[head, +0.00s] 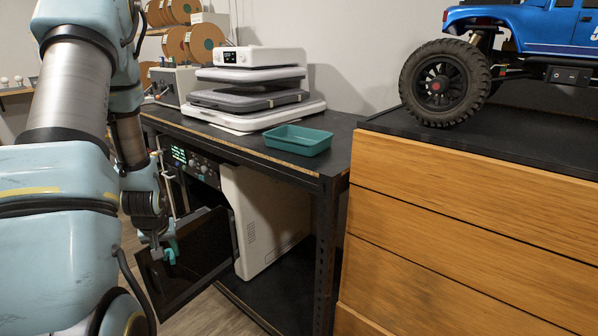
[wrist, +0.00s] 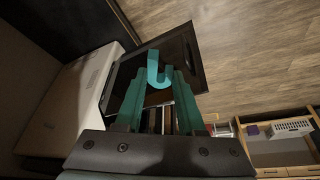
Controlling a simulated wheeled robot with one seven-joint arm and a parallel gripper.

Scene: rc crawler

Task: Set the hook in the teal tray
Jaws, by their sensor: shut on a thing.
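The hook (wrist: 152,70) is a small teal J shape at the fingertips of my gripper (wrist: 160,90) in the wrist view. My gripper is shut on it, with a teal finger on either side. In the head view my gripper (head: 160,244) hangs low at the left, in front of a dark panel, and a bit of the teal hook (head: 172,255) shows there. The teal tray (head: 298,140) sits on the black table's front right part, higher than my gripper and to its right. Its inside looks empty. The tray does not show in the wrist view.
A white machine with an open dark door (head: 185,275) stands on the shelf below the black table (head: 225,140). Stacked grey and white devices (head: 255,90) stand behind the tray. A wooden drawer cabinet (head: 460,210) with a blue crawler (head: 530,40) on top is at the right.

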